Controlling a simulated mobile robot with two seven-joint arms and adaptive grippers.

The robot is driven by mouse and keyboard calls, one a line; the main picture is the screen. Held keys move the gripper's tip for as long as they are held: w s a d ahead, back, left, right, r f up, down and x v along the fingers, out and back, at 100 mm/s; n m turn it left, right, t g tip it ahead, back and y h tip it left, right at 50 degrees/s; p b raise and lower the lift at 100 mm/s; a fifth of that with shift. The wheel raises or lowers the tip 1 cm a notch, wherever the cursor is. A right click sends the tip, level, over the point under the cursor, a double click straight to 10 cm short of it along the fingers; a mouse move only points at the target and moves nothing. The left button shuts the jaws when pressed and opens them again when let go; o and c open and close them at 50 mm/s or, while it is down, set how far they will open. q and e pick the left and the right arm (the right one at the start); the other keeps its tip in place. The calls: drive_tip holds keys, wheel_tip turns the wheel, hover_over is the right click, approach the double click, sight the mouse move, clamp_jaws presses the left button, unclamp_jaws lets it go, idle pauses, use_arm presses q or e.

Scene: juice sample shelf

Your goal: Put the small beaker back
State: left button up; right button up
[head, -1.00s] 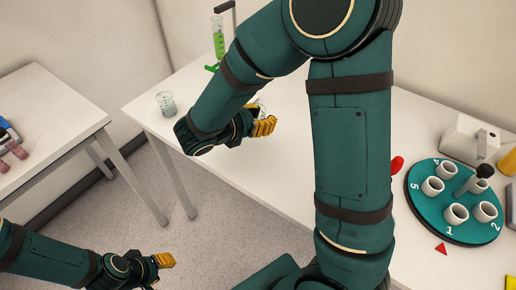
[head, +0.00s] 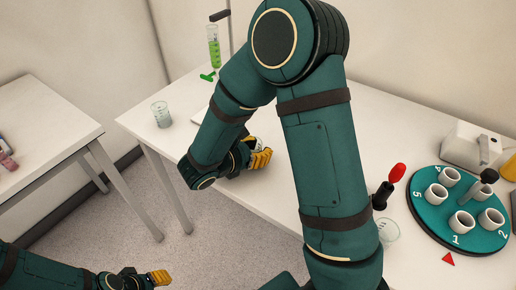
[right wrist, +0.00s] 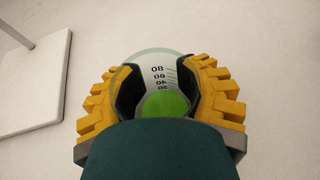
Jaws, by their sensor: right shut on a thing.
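A clear beaker with graduation marks and green contents (right wrist: 165,72) is between the fingers of my right gripper (right wrist: 160,90). I take it to be the small beaker; in the head view only a bit of it (head: 255,143) shows. My right gripper (head: 259,159) is shut on it over the white table, towards its front edge. Whether the beaker touches the table I cannot tell. My left gripper (head: 160,278) is low at the left, away from the table; its opening is unclear.
Another clear beaker (head: 161,115) stands at the table's left end, near a green-filled cylinder (head: 213,50). A red-topped black tool (head: 390,185) and a clear vessel (head: 387,232) are beside the teal numbered carousel (head: 440,219). A side table (head: 50,130) stands left.

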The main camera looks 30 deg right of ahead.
drive_tip(key=o, duration=1.4)
drive_tip(key=shift+f, duration=0.1)
drive_tip(key=shift+c, duration=0.2)
drive_tip(key=shift+a+r, duration=0.1)
drive_tip(key=shift+r, duration=0.2)
drive_tip(key=p+v, duration=0.2)
drive_tip(key=v, duration=0.9)
drive_tip(key=shift+s+a+r, duration=0.1)
drive_tip(key=shift+s+a, duration=0.05)
drive_tip(key=shift+a, duration=0.25)
